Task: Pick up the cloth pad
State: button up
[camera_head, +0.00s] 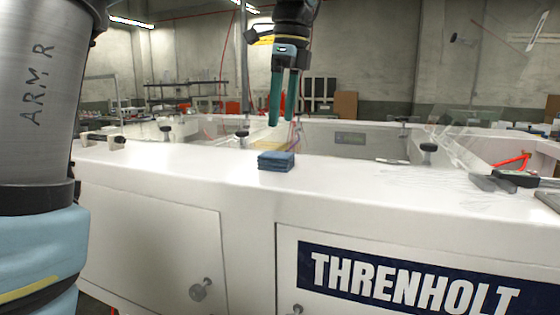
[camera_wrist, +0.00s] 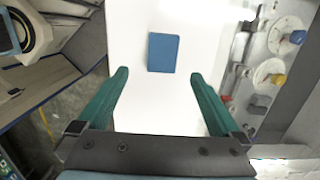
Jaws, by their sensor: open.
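The cloth pad (camera_head: 276,162) is a small blue folded stack lying flat on the white ledge of the large white cabinet. In the wrist view the pad (camera_wrist: 163,53) shows as a blue rectangle, ahead of and between the fingertips, closer to the left one. My gripper (camera_head: 283,122) has green fingers pointing down above the pad, with a clear gap to it. In the wrist view my gripper (camera_wrist: 158,76) is spread open with nothing between its fingers.
The white ledge (camera_head: 200,160) is bare around the pad. A recessed well lies behind it. A dark handheld device (camera_head: 515,178) and grey tools (camera_head: 492,183) lie at the right. Cabinet doors with knobs (camera_head: 201,290) face the front.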

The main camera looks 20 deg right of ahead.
aim_at(277, 154)
jog(key=f, duration=0.4)
jog(key=shift+w+a, duration=0.2)
jog(key=shift+w+a+f+p, duration=0.15)
jog(key=shift+f+p, duration=0.2)
jog(key=shift+f, duration=0.5)
jog(key=shift+w+f+p, duration=0.15)
jog(key=shift+f+p, duration=0.15)
jog(key=shift+f, duration=0.6)
jog(key=shift+w+a+f+p, duration=0.15)
jog(key=shift+f+p, duration=0.2)
jog(key=shift+f, duration=0.5)
jog(key=shift+d, duration=0.1)
jog(key=c, duration=1.4)
notch_tip(277, 154, up, 10)
jog(key=shift+b, duration=0.75)
